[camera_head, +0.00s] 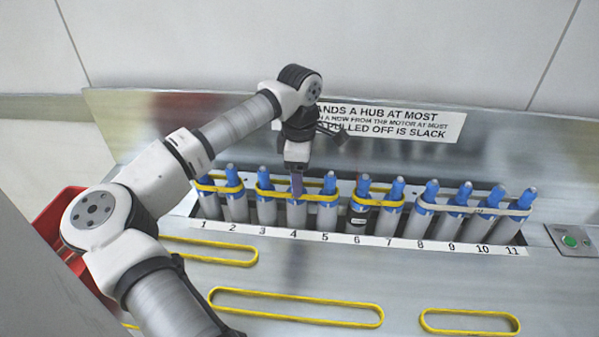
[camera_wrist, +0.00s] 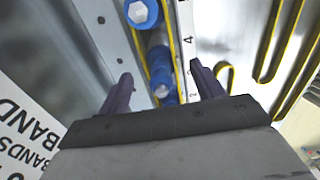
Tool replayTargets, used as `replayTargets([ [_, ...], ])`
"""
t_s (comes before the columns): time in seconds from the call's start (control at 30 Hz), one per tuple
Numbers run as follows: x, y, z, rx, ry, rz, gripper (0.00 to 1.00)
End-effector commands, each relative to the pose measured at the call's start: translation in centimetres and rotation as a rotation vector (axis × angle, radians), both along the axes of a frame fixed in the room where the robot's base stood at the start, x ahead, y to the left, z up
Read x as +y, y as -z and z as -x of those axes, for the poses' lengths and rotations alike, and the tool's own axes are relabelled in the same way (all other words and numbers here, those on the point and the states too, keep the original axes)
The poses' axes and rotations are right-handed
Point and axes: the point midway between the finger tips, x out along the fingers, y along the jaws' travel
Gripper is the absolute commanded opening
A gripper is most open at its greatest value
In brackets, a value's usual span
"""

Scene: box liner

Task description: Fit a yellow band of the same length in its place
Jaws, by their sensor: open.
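A row of blue-topped grey hubs numbered 1 to 11 stands in the bench slot. A pale grey band (camera_head: 476,210) runs around hubs 8 to 11. Yellow bands sit around hubs 1 and 2 (camera_head: 219,189), from about 3 to 5 (camera_head: 318,197), and around 6 and 7 (camera_head: 379,203). Loose yellow bands lie on the bench: a long one (camera_head: 295,307), a shorter one at right (camera_head: 470,332), and one at left (camera_head: 210,240), partly hidden by my arm. My gripper (camera_head: 297,190) is over hub 4. In the wrist view its fingers (camera_wrist: 163,88) are open, with blue hub tops between them.
A sign (camera_head: 390,121) is on the back panel behind the hubs. A green button (camera_head: 570,241) sits on a plate at the right. A red bin (camera_head: 58,207) is at the left, partly behind my arm. Bare bench lies between the loose bands.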

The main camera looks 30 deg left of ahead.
Motion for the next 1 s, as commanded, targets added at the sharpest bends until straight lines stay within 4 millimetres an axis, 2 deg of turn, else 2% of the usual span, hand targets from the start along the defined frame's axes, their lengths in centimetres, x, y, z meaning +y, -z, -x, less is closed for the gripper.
replayTargets([
  [0.17, 0.0, -0.9, -0.1, -0.001, -0.001, -0.002, 0.66],
  [0.27, 0.1, -2.5, -0.1, -0.002, -0.001, -0.003, 0.66],
  [0.5, 0.0, -8.1, -0.1, -0.003, -0.001, -0.004, 0.66],
  [0.7, 0.0, -11.9, -0.1, -0.002, -0.001, -0.002, 0.66],
  [0.83, 0.0, -13.2, 0.0, 0.0, 0.0, -0.001, 0.66],
  [1.0, 0.0, -13.9, 0.0, 0.0, 0.001, 0.001, 0.66],
])
